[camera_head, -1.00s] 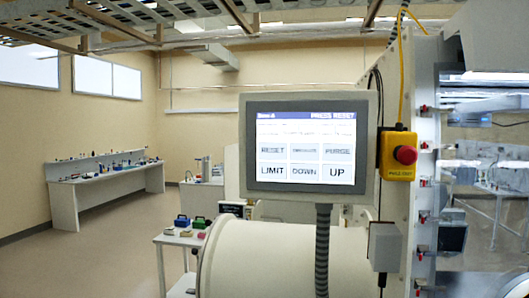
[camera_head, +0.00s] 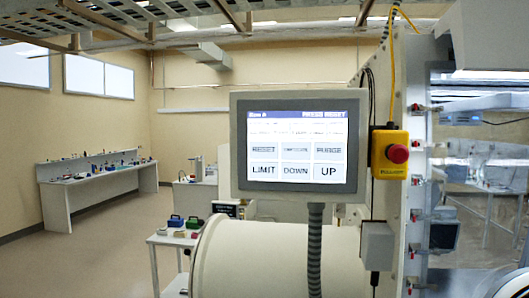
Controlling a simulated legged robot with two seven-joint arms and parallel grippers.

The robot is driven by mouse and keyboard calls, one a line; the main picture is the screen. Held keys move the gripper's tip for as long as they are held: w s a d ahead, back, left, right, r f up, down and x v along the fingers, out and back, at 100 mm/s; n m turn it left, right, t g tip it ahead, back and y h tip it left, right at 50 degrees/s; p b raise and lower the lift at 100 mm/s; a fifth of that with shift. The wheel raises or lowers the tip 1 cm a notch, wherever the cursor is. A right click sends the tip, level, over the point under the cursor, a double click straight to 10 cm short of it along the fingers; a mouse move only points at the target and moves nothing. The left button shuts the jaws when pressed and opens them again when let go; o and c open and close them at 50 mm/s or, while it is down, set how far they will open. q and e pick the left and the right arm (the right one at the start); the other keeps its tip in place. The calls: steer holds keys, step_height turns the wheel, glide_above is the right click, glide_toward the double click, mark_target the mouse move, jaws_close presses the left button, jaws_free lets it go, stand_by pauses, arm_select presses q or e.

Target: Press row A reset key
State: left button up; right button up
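The row A control panel (camera_head: 234,146) is a grey-framed touchscreen on a ribbed stalk in the middle of the head view. Its header reads "Row A" at left and "PRESS RESET" at right. The RESET key (camera_head: 264,149) is at the left of the upper key row, with a greyed key and PURGE (camera_head: 328,149) to its right. LIMIT (camera_head: 264,170), DOWN (camera_head: 296,171) and UP (camera_head: 328,171) sit in the row below. Neither of my grippers shows in the head view.
A yellow box with a red emergency button (camera_head: 397,153) hangs right of the panel. A large white cylinder (camera_head: 250,255) lies below it. The glovebox front (camera_head: 470,190) stands at right. A small cart (camera_head: 160,240) and a long bench (camera_head: 95,185) are at left, with open floor between.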

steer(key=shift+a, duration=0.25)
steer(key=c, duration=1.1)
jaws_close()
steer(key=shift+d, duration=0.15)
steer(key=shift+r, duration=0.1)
